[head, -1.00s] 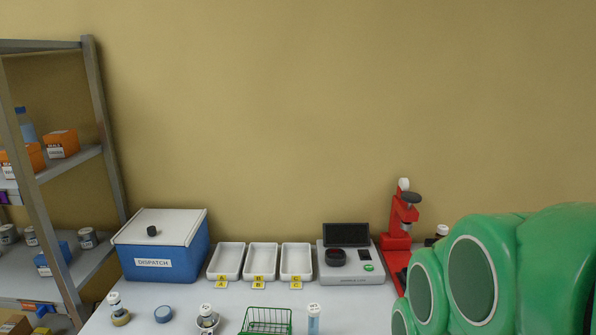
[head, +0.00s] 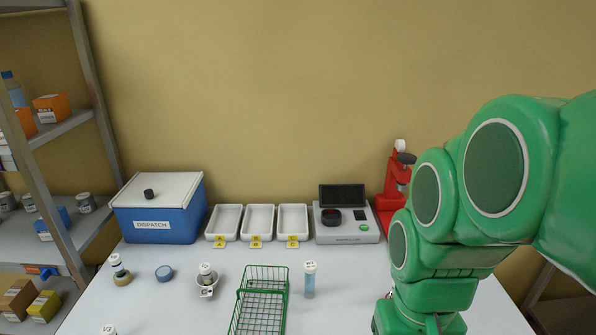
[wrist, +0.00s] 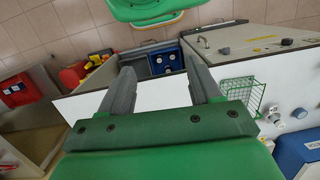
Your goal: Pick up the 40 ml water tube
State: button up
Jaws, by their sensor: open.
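A slim tube (head: 310,280) with pale blue contents and a white marked cap stands upright on the white table, just right of the green wire basket (head: 262,303). Its label is too small to read, so I cannot confirm that it is the 40 ml water tube. In the wrist view my gripper (wrist: 162,80) has its two grey fingers spread wide, with nothing between them. It points over the table, and the basket (wrist: 240,92) lies to the right of the fingers. My fingertips do not show in the head view.
Behind are a dispatch box (head: 158,222), three white trays (head: 258,222), a scale (head: 345,232) and a red device (head: 396,180). A blue holder (wrist: 165,64) shows in the wrist view.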

jog(key=w+a+f+m+y, duration=0.1)
jog(key=w+a+m+y, duration=0.3)
jog(key=w+a, duration=0.2)
jog(key=r+m+t+y, duration=0.1)
jog(key=m+t+y, duration=0.65)
jog(key=m, duration=1.05)
send_over(310, 281)
jog(key=s+d, duration=0.2)
jog(key=d, duration=0.3)
notch_tip(310, 281, down, 16)
jog(key=w, duration=0.1)
jog(key=shift+y, duration=0.25)
jog(key=shift+x, duration=3.95)
jog(key=shift+d+f, duration=0.1)
jog(key=shift+d, duration=0.05)
jog(key=shift+c, duration=0.3)
jog(key=c, duration=1)
